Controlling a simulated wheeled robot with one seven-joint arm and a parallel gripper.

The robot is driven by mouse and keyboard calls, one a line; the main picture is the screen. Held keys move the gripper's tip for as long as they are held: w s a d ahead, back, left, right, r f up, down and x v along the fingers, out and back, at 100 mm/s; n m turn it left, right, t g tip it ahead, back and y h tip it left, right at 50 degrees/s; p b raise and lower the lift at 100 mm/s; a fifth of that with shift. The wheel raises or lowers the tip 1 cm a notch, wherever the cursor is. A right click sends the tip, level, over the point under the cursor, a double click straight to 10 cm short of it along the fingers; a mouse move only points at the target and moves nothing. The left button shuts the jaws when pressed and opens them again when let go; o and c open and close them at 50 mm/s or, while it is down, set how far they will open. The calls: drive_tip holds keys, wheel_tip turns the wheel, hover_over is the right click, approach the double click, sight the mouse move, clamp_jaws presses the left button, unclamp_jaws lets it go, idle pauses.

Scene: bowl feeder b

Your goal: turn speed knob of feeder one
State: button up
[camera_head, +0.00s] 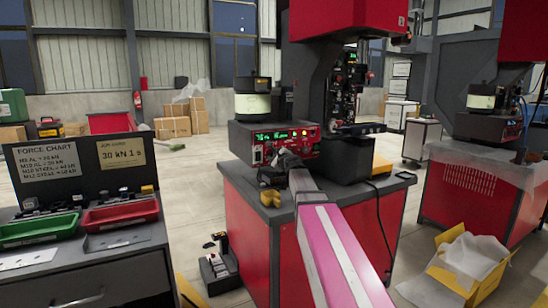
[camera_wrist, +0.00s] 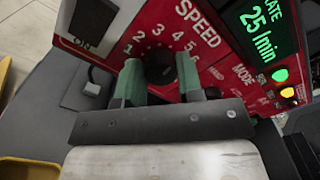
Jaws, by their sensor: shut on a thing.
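The exact contact and the knob's pointer are hard to see. A green display (camera_wrist: 262,33) beside it reads 25/min. In the head view my gripper (camera_head: 285,160) is at the front of feeder one (camera_head: 250,140), and my arm hides part of the panel and the knob.
An ON switch (camera_wrist: 85,45) is left of the knob. MODE markings and lit green and amber lamps (camera_wrist: 280,75) are to the right. Feeder one stands on a red cabinet (camera_head: 250,220) beside a tall press (camera_head: 345,100). Yellow pieces (camera_head: 270,198) lie on its top in front.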

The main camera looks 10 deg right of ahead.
drive_tip(key=shift+m, duration=2.1)
drive_tip(key=o, duration=0.9)
drive_tip(key=shift+o, duration=0.2)
drive_tip(key=shift+d, duration=0.1)
drive_tip(key=v, duration=1)
drive_tip(key=shift+s, duration=0.4)
drive_tip(key=shift+d+r, duration=0.1)
